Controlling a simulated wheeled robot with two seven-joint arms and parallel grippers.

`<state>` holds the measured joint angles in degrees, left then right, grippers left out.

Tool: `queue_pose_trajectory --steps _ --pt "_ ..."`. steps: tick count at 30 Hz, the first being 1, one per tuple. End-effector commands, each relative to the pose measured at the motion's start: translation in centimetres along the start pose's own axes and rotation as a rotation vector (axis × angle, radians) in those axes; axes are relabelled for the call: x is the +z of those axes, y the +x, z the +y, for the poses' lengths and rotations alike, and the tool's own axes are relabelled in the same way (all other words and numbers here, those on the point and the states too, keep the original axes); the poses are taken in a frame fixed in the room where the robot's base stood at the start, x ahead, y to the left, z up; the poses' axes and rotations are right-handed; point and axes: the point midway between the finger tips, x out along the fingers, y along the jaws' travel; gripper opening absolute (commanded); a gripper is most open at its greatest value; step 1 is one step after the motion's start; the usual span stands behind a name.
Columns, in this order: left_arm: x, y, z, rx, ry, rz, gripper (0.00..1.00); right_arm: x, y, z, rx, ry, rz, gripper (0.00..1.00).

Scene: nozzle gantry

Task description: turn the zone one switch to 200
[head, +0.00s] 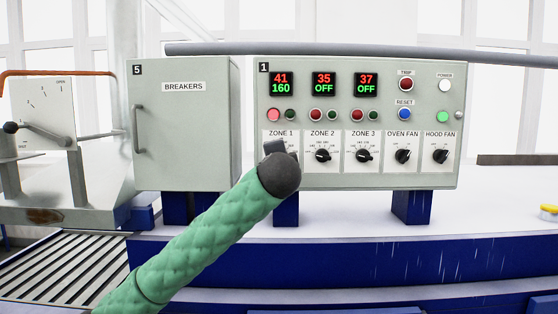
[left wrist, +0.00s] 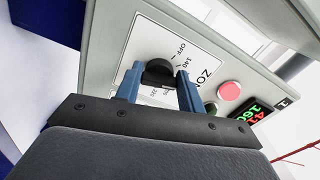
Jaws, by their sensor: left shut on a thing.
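The zone one switch (left wrist: 158,70) is a black knob on a white dial plate in the left wrist view. OFF and 140 are readable beside it, and the lower numbers are partly hidden. My left gripper (left wrist: 160,82) is shut on the knob, with one blue finger on each side. In the head view my left gripper (head: 275,148) and wrist cover this switch below the ZONE 1 label. The zone one display (head: 281,84) reads 41 in red above 160 in green. Where the knob's pointer stands is hard to see. My right gripper is not in view.
The control panel (head: 360,178) also carries the zone 2 knob (head: 322,156), zone 3 knob (head: 364,156), oven fan knob (head: 403,156) and hood fan knob (head: 440,156). The zone 2 knob is close right of my gripper. A breakers cabinet (head: 185,130) stands left.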

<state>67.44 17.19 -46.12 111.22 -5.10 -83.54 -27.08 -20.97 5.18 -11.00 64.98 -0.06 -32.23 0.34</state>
Motion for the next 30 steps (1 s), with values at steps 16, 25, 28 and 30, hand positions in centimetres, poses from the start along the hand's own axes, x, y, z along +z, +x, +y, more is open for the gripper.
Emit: queue_pose_trajectory --steps 16,25,28,30 --pt "-0.1 0.0 -0.1 0.002 0.519 0.001 0.16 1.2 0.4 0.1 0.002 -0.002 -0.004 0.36" --pt "-0.1 0.0 -0.1 0.003 0.78 0.001 0.16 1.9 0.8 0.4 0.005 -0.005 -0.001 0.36" --pt "-0.2 0.0 -0.1 0.003 0.85 0.002 0.16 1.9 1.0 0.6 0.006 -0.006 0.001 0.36" --pt "-0.2 0.0 -0.1 0.003 0.892 0.002 0.16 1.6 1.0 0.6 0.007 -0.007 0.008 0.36"
